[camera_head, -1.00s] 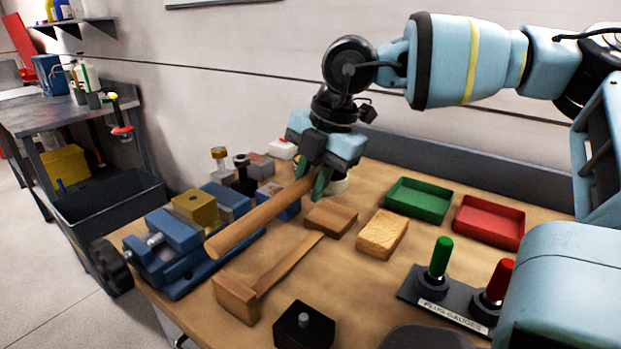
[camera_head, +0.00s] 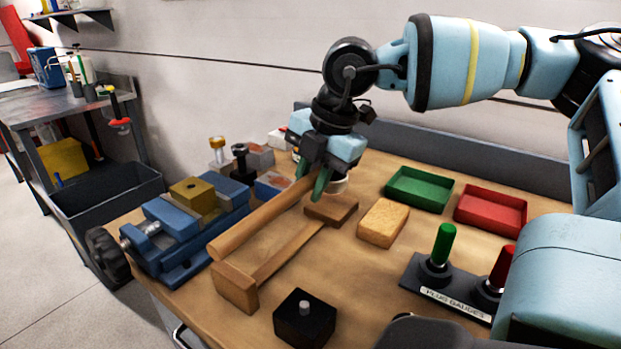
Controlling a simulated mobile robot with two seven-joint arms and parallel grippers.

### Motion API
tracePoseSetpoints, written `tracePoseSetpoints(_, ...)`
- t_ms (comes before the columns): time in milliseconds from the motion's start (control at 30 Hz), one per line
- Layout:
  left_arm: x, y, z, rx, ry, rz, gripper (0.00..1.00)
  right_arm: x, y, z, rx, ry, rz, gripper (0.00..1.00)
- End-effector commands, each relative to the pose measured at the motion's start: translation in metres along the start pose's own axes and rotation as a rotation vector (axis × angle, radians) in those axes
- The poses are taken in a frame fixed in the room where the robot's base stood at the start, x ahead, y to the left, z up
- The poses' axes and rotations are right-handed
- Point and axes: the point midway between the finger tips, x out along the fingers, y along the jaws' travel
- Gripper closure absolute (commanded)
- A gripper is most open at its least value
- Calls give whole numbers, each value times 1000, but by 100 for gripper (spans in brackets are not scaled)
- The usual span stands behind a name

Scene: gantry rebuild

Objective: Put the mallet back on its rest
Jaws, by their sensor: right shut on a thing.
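The mallet's long wooden handle (camera_head: 256,227) is held in my right gripper (camera_head: 312,181), which is shut on it near its far end. The handle slopes towards the front left, its free end above and behind the rest's near block. A pale rounded piece shows behind the fingers; I cannot tell whether it is the mallet's head. The wooden rest (camera_head: 235,288) lies on the bench, with a block at each end and a bar between. The fingertips are close to its far block; contact is unclear. My left gripper is not in view.
A blue vise (camera_head: 175,235) stands left of the handle. A sponge-like tan block (camera_head: 383,222), a green tray (camera_head: 419,189) and a red tray (camera_head: 491,211) lie to the right. A black block (camera_head: 304,318) and plug gauges (camera_head: 441,257) stand in front.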

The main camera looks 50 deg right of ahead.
Motion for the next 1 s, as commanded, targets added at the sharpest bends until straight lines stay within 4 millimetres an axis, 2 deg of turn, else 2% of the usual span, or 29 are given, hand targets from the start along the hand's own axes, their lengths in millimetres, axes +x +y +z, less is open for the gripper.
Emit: tracePoseSetpoints(1000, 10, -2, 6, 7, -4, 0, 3, 24, -6, 2, 0, 0, 2, 100)
